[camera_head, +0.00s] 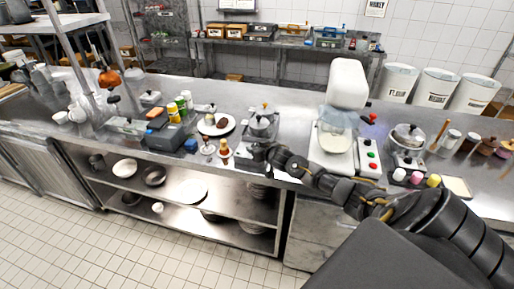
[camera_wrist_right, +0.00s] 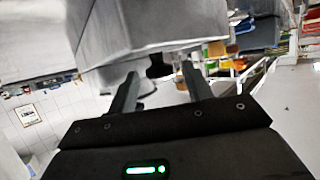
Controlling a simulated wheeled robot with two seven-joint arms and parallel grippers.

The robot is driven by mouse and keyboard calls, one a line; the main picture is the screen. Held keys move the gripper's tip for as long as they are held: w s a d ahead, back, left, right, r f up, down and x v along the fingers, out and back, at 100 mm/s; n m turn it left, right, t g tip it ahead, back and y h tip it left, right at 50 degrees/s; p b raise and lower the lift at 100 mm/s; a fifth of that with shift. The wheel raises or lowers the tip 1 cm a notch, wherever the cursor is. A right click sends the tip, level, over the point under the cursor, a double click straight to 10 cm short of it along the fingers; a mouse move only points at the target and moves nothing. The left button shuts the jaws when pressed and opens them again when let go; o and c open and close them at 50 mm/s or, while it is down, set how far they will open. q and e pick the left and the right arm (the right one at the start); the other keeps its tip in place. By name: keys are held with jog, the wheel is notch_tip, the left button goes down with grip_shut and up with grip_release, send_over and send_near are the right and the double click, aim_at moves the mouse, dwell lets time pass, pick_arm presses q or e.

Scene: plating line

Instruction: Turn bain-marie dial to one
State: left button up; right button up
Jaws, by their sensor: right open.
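The bain-marie (camera_head: 262,127), a small steel unit with a lidded pot on top, stands near the counter's front edge in the head view. My right gripper (camera_head: 257,151) is at its front, and its front face is largely hidden there. In the right wrist view the grey box-like body (camera_wrist_right: 150,28) fills the upper middle. A dark dial (camera_wrist_right: 158,69) shows on its near face, between the fingertips of my open right gripper (camera_wrist_right: 159,77). Gaps show on both sides of the dial. I cannot read its setting. My left gripper is not in view.
A plate with food (camera_head: 216,125) and small garnished cups (camera_head: 224,149) stand left of the bain-marie. A white mixer (camera_head: 335,150) stands to its right, close behind my right arm. Shelves (camera_head: 195,190) with bowls lie below the counter (camera_head: 285,130).

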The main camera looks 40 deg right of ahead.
jog(key=c, duration=0.9)
